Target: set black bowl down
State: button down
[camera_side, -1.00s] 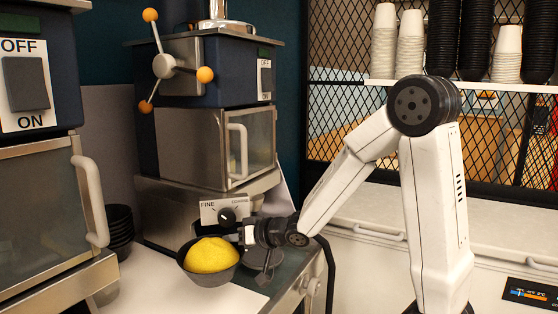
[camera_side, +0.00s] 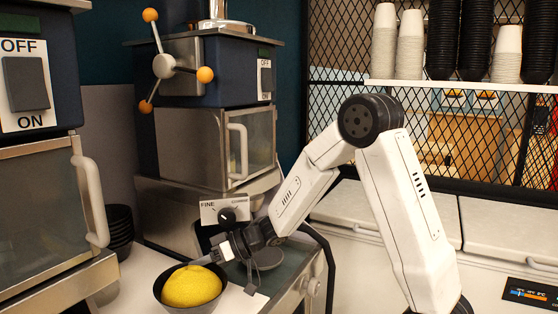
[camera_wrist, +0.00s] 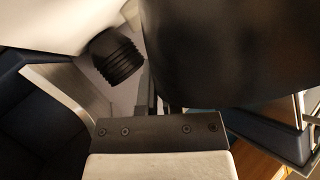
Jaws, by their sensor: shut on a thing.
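The black bowl (camera_side: 192,311) holds a rounded yellow heap (camera_side: 192,287) and looks upright at the bottom of the side view. My gripper (camera_side: 222,255) is shut on its rim at the upper right side. In the wrist view the bowl (camera_wrist: 225,50) is a large dark shape filling the upper right, with the gripper (camera_wrist: 162,105) at its edge. The bowl's base is cut off by the side view's bottom edge, so I cannot tell whether it touches the white counter.
A stack of black bowls (camera_side: 120,230) stands at the left, also in the wrist view (camera_wrist: 115,58). A machine with a FINE dial (camera_side: 227,214) stands behind. A dispenser with a handled door (camera_side: 92,195) is at left. White counter (camera_side: 146,264) shows between.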

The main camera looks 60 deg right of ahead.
jog(key=shift+w+d+f, duration=0.15)
jog(key=shift+d+f, duration=0.2)
jog(key=shift+d, duration=0.2)
jog(key=shift+w+d+f, duration=0.1)
jog(key=shift+d+f, duration=0.25)
jog(key=shift+d, duration=0.2)
jog(key=shift+f, duration=1.5)
jog(key=shift+f, duration=0.1)
jog(key=c, duration=0.8)
grip_release()
jog(key=shift+s, duration=0.1)
jog(key=shift+s+d+r, duration=0.35)
jog(key=shift+s+d, duration=0.05)
jog(key=shift+d, duration=0.05)
jog(key=v, duration=1)
jog(key=shift+s+d+r, duration=0.1)
jog(key=shift+s, duration=0.15)
